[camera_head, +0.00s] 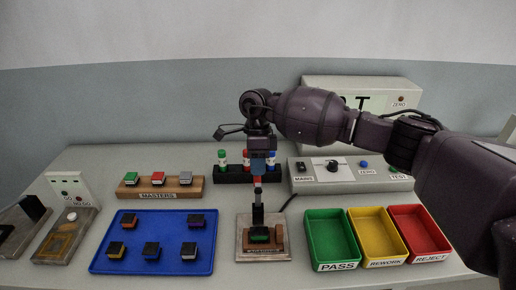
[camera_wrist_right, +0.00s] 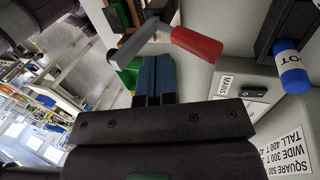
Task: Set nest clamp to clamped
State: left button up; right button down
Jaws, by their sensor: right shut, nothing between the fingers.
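The nest fixture (camera_head: 282,247) stands at the front middle of the bench in the head view, with a green-topped part (camera_head: 260,234) seated in it. Its black clamp (camera_head: 257,211) rises behind the part, and the red handle (camera_head: 257,181) points up just under my right gripper (camera_head: 258,172). In the right wrist view the red handle (camera_wrist_right: 197,43) sits on a grey lever, close beside my shut, empty right fingertips (camera_wrist_right: 153,62). I cannot tell whether they touch. The clamp's pressing tip is partly hidden. My left gripper is not in view.
A blue tray (camera_head: 120,262) with several parts lies to the left. Green, yellow and red bins (camera_head: 332,267) stand to the right. A dark rack of bottles (camera_head: 232,177) and a control panel (camera_head: 300,184) stand behind. The masters block (camera_head: 130,190) is at back left.

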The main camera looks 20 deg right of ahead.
jog(key=shift+s+a+r, duration=0.1)
jog(key=shift+s+a, duration=0.15)
jog(key=shift+s, duration=0.75)
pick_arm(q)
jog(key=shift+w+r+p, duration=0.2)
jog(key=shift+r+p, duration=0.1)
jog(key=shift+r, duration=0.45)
pick_arm(e)
jog(key=shift+s+a, duration=0.1)
jog(key=shift+s, duration=0.25)
jog(key=shift+s, duration=0.1)
